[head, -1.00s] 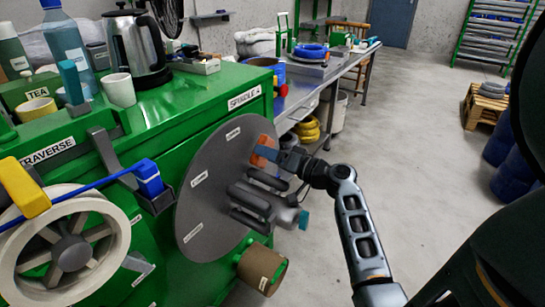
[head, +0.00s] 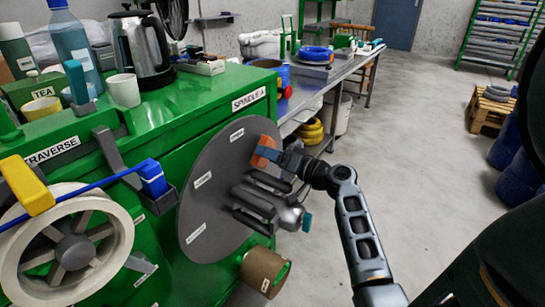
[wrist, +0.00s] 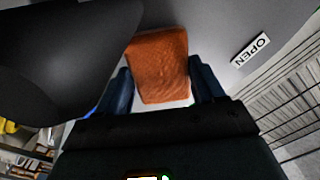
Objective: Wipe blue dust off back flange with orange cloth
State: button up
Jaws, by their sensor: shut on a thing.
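The back flange (head: 205,220) is a large grey disc with small white labels, standing upright on the side of the green machine. My gripper (head: 274,156) is at its upper right part, shut on the orange cloth (head: 263,150). In the wrist view the cloth (wrist: 158,62) is a folded orange pad between the two dark fingers (wrist: 160,92), against or very near the grey flange face (wrist: 215,20). I cannot tell whether it touches. No blue dust is clearly visible on the flange.
A grey spindle part with black bars (head: 262,200) sticks out from the flange below my gripper. A brown cylinder (head: 263,270) is lower down.

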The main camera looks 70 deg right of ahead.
jog(key=shift+w+d, duration=0.15)
jog(key=shift+w, duration=0.5)
jog(key=s+d+b, duration=0.2)
jog(key=d+b, duration=0.3)
jog(key=d, duration=0.2)
jog(key=shift+d, duration=0.2)
dwell(0.7)
jog(key=shift+w+a+p, duration=0.1)
jog(key=shift+w+a, duration=0.25)
jog(key=shift+a, duration=0.9)
jog(key=shift+w+a+p, duration=0.15)
jog(key=shift+w+a, duration=0.15)
jog(key=shift+a, duration=1)
jog(key=shift+w+a+p, duration=0.1)
jog(key=shift+w+a, duration=0.25)
jog(key=shift+a, duration=0.9)
jog(key=shift+s, duration=0.1)
